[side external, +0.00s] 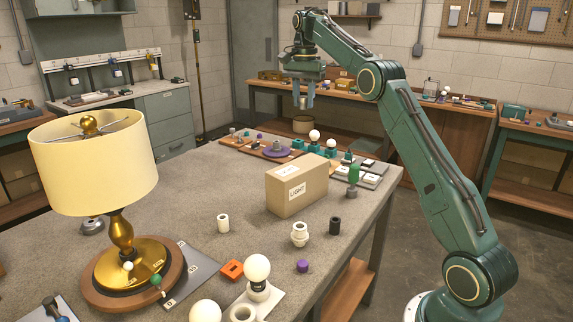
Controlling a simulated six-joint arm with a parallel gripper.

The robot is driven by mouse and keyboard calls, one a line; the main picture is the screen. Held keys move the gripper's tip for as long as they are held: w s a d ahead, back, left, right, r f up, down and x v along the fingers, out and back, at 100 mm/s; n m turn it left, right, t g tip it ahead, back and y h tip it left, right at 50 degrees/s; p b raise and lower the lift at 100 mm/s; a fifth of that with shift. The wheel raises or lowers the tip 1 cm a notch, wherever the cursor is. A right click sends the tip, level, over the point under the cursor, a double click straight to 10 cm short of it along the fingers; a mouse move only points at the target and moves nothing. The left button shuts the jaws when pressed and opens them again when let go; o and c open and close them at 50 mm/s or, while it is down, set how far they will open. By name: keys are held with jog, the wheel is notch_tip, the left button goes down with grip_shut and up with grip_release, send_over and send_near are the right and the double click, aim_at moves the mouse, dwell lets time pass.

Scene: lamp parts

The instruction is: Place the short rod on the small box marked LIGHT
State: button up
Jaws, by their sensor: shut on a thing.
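The small cardboard box (312,187) marked LIGHT stands on the grey worktable, right of the middle. Its top is flat and bare apart from a pale label. My gripper (303,101) is high above the table's far end, up and slightly right of the box, pointing down.
A lamp with a cream shade (95,165) stands at the left.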

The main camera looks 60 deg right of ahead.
jog(key=shift+f, duration=0.1)
send_over(302, 172)
notch_tip(302, 172, down, 15)
jog(key=shift+w+d+f, duration=0.1)
jog(key=shift+f, duration=0.1)
dwell(0.8)
jog(key=shift+f, duration=0.1)
jog(key=shift+f, duration=2.05)
jog(key=shift+f, duration=0.1)
jog(key=o, duration=1)
jog(key=shift+o, duration=0.2)
